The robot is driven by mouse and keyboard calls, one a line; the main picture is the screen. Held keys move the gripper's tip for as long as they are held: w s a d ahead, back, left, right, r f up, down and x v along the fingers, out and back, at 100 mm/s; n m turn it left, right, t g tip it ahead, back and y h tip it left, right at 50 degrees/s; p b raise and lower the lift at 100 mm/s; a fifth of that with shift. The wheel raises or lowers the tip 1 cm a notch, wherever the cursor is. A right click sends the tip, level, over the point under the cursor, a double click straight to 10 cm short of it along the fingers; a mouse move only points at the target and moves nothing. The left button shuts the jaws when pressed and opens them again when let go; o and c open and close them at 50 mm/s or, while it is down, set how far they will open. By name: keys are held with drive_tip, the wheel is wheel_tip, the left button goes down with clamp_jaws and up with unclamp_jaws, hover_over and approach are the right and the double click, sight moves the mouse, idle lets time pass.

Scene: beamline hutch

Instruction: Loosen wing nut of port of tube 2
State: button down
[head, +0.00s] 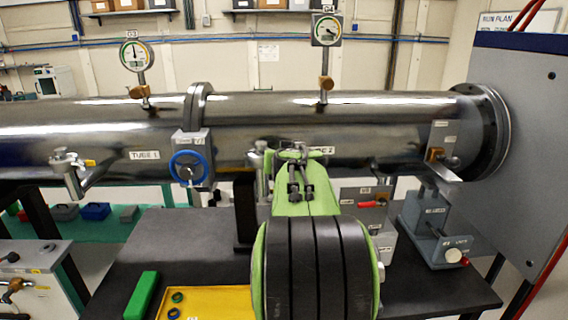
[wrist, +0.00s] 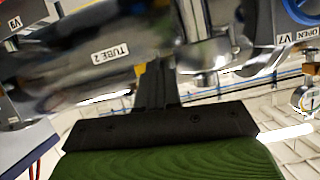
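Tube 2 (head: 380,125) is the right part of the long steel pipe. Its label (head: 318,150) is partly hidden by my arm and reads upside down in the wrist view (wrist: 110,53). The port of tube 2 (head: 259,160) is a silver fitting on the pipe's front, just left of my gripper. A blurred silver fitting, probably this port, shows in the wrist view (wrist: 205,55). I cannot make out the wing nut. My gripper (head: 297,160) is in front of the tube near the port. Its dark fingers (wrist: 157,82) look close together; their tips and any contact are unclear.
A valve with a blue handwheel (head: 188,168), V7, stands left of the port. Tube 1 (head: 80,125) carries a similar port (head: 68,170). A black table (head: 190,245) below holds a yellow tray (head: 215,295) and a green block (head: 141,295). A grey cabinet (head: 525,130) stands right.

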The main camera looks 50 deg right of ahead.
drive_tip(key=shift+r, duration=0.1)
idle(0.3)
drive_tip(key=c, duration=1.3)
unclamp_jaws()
drive_tip(key=shift+w, duration=0.1)
drive_tip(key=shift+d, duration=0.1)
